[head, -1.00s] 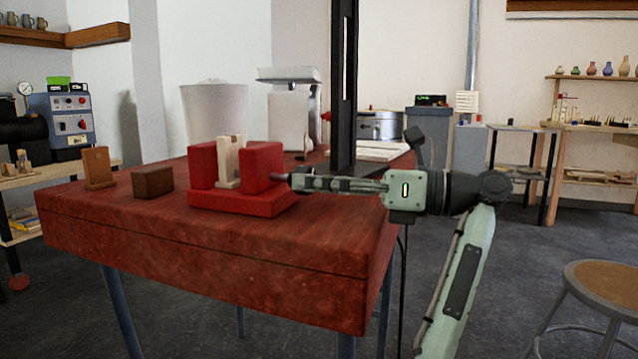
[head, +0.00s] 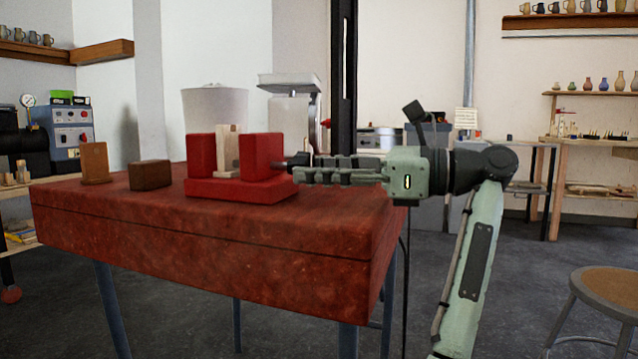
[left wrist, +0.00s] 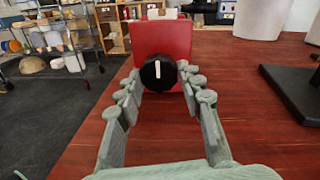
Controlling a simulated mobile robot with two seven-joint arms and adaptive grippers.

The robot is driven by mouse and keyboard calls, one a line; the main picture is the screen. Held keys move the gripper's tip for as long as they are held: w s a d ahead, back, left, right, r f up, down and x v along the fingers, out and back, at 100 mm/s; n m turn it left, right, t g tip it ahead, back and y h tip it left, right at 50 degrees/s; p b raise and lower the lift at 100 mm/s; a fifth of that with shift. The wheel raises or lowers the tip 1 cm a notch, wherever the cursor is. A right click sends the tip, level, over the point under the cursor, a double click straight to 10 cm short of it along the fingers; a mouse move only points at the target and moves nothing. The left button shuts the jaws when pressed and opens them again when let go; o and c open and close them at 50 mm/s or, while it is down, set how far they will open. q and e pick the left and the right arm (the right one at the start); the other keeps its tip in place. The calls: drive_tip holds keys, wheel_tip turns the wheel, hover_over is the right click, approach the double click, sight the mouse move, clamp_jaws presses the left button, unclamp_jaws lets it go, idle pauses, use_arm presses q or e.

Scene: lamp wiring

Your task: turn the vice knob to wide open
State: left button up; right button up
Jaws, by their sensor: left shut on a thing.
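The red vice (head: 240,190) stands on the wooden table, with two upright red jaws and a pale wooden piece (head: 228,150) between them. Its black round knob (left wrist: 158,75) with a white upright mark is on the end face towards my gripper in the left wrist view. In the head view the knob is mostly hidden by the fingertips. My left gripper (head: 302,164) reaches in level from the right and is shut on the knob; its fingers (left wrist: 161,78) lie on both sides of it in the left wrist view. My right gripper is not in view.
The reddish table (head: 200,240) also carries a brown block (head: 150,175) and an upright wooden piece (head: 95,163) left of the vice. A dark post (head: 343,80), a white bin (head: 215,115) and a scale (head: 290,100) stand behind. A stool (head: 605,285) stands at right.

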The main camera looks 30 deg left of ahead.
use_arm(q)
drive_tip(key=o, duration=1.2)
drive_tip(key=shift+c, duration=0.2)
drive_tip(key=v, duration=0.7)
drive_tip(key=shift+d, duration=0.2)
drive_tip(key=shift+f, duration=0.1)
